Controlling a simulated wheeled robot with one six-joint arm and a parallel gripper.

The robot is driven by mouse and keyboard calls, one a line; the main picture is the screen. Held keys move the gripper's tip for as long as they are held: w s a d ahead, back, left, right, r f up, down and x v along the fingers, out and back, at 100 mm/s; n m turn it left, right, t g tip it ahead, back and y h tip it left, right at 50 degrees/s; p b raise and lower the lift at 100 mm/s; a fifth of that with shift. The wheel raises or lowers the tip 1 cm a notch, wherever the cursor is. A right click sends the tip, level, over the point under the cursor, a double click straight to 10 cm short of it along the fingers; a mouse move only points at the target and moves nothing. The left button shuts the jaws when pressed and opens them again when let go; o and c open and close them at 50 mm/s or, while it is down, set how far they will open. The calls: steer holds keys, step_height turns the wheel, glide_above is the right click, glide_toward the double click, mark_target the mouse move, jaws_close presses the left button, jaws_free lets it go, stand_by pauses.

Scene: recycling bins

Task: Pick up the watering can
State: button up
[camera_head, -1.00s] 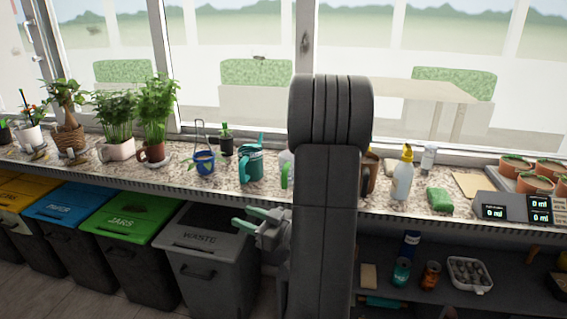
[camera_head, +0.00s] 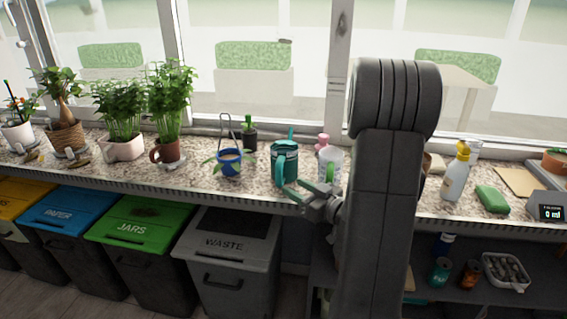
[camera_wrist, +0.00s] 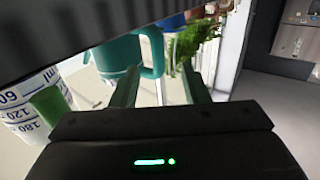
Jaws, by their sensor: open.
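The teal watering can (camera_head: 285,165) stands upright on the speckled counter, left of my arm in the head view. In the wrist view its teal body (camera_wrist: 115,55) and loop handle (camera_wrist: 155,42) show just beyond my fingers. My gripper (camera_head: 293,190) is at the counter's front edge, in front of the can's lower part. In the wrist view my gripper (camera_wrist: 160,88) has its two green fingers spread with nothing held between them. The handle lies ahead of the gap; I cannot tell whether a finger touches the can.
A measuring cup (camera_head: 330,162) stands close right of the can, also in the wrist view (camera_wrist: 35,105). A blue pot (camera_head: 229,163) stands to the left. Bins, including the waste bin (camera_head: 228,262), sit below the counter. A spray bottle (camera_head: 456,175) is right of my arm.

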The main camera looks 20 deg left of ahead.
mark_target(281, 179)
steer(key=shift+x, duration=3.95)
steer(key=shift+w+d, duration=0.1)
steer(key=shift+w, duration=0.05)
jaws_close()
